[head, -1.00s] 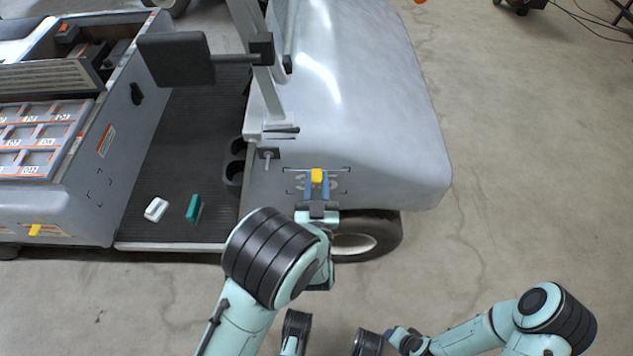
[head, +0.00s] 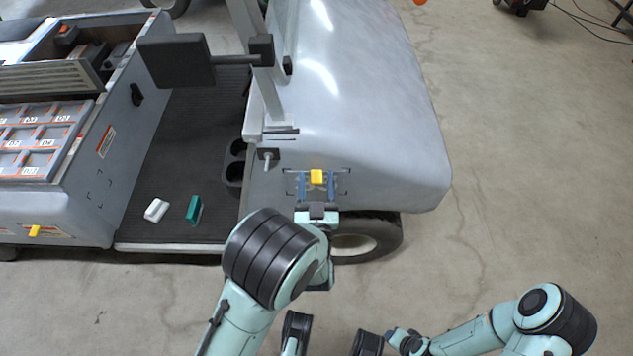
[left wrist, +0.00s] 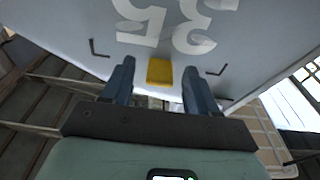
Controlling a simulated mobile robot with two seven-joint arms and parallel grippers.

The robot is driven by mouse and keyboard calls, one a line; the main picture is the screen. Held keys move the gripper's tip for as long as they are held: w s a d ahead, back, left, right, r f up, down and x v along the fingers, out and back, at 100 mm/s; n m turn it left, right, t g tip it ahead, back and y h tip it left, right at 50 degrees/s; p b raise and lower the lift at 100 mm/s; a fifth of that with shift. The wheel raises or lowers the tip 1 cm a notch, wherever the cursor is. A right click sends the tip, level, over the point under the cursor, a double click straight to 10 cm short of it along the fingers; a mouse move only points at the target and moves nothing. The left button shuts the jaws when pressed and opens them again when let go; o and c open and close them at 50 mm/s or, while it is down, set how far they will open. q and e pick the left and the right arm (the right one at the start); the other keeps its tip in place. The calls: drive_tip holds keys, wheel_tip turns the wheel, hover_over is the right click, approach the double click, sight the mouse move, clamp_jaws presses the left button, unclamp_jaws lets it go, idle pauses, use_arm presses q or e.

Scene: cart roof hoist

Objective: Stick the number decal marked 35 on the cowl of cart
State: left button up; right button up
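The cart's silver cowl (head: 375,130) fills the middle of the head view. The decal marked 35 lies against its lower side, between dark corner marks; the left wrist view shows its pale digits (left wrist: 193,38) upside down. A yellow tab (head: 316,176) stands out from the decal's edge and also shows in the left wrist view (left wrist: 160,72). My left gripper (head: 316,188) is open, its blue fingers on either side of the tab with a gap to each.
A white block (head: 156,210) and a teal block (head: 195,210) lie on the cart's dark floor (head: 185,150). A black mirror-like panel (head: 175,60) juts out left of the cowl. A front wheel (head: 365,238) is below.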

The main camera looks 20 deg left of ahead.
use_arm(q)
drive_tip(key=o, duration=0.5)
drive_tip(key=shift+s, duration=0.15)
drive_tip(key=shift+v, duration=1.15)
drive_tip(key=shift+r+p+v, duration=0.15)
drive_tip(key=shift+r+v, duration=0.1)
drive_tip(key=shift+v, duration=0.85)
drive_tip(key=shift+r+p+v, duration=0.15)
drive_tip(key=shift+r+v, duration=0.1)
drive_tip(key=shift+v, duration=0.85)
drive_tip(key=shift+d, duration=0.1)
